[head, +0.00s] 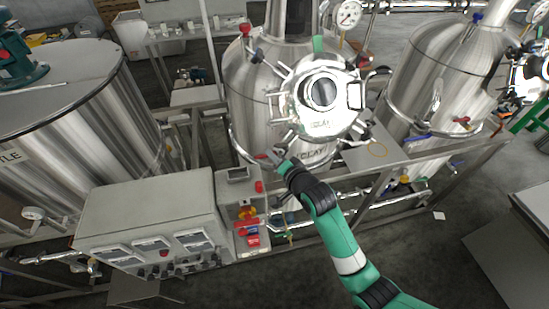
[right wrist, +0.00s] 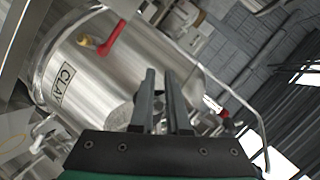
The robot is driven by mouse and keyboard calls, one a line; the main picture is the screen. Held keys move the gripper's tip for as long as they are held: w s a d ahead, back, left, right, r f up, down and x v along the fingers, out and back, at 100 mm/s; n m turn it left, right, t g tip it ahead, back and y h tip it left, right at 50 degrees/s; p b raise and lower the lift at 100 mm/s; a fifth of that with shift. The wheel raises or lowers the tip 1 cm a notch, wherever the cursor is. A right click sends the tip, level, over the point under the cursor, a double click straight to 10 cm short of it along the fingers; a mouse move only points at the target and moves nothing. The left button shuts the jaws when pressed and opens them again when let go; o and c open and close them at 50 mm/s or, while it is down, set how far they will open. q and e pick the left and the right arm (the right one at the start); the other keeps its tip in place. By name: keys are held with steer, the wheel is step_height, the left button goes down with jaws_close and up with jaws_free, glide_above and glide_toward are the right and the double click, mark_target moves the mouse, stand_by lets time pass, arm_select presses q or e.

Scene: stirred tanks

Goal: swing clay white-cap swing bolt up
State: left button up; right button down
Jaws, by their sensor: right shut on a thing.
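The steel tank marked CLAY (head: 250,85) stands in the middle of the head view. Its round hatch (head: 321,94) has a dark sight glass, with swing bolts around its rim. My right gripper (head: 272,157) is at the lower left of the hatch, against the front of the tank. In the right wrist view its two dark fingers (right wrist: 161,98) are close together, shut on the white-cap swing bolt, which the fingers mostly hide. The bolt's cap cannot be made out clearly. The CLAY label (right wrist: 68,77) shows left of the fingers. My left gripper is not in view.
A grey control box (head: 150,222) with meters stands at the lower left, beside a switch panel (head: 241,208). A second steel tank (head: 430,75) stands to the right. A red-handled part (right wrist: 112,38) juts out in the right wrist view. Pipes and frame rails run below the tanks.

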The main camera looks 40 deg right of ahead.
steer(key=shift+d+f, duration=0.1)
steer(key=shift+d, duration=0.2)
stand_by(0.5)
steer(key=c, duration=1)
jaws_free()
steer(key=shift+o, duration=0.5)
steer(key=shift+d, duration=0.15)
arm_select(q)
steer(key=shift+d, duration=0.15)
